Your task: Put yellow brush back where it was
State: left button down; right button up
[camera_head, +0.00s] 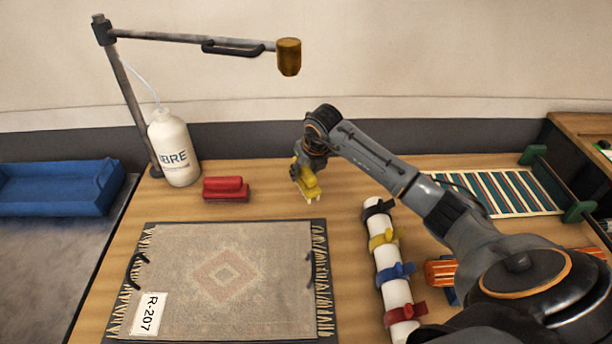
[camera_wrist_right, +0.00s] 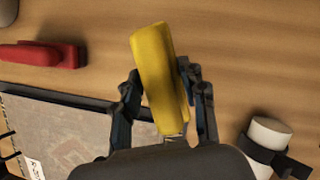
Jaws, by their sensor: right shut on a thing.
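The yellow brush (camera_head: 308,182) is in my right gripper (camera_head: 304,172), over the wooden table near its back edge. In the right wrist view the yellow brush (camera_wrist_right: 158,75) sits between the two dark fingers of my right gripper (camera_wrist_right: 165,100), which are shut on it. I cannot tell whether its bristles touch the table. A red brush (camera_head: 226,189) lies to its left, beyond the rug; the red brush also shows in the right wrist view (camera_wrist_right: 40,54). My left gripper is not in view.
A patterned rug (camera_head: 225,275) tagged R-207 lies on a dark board. A white bottle (camera_head: 174,150) stands under a lamp-like arm. A white roll (camera_head: 392,265) with coloured straps lies right of the rug. A striped rack (camera_head: 500,193) is at right. Bare wood lies between the red and yellow brushes.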

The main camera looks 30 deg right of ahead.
jog(key=shift+w+d+f, duration=0.1)
jog(key=shift+d+f, duration=0.1)
jog(key=shift+f, duration=0.05)
notch_tip(320, 180, down, 3)
jog(key=shift+w+d+f+p, duration=0.1)
jog(key=shift+d+p, duration=0.05)
jog(key=shift+p, duration=0.25)
jog(key=shift+f, duration=0.15)
jog(key=shift+f, duration=0.2)
jog(key=o, duration=1.2)
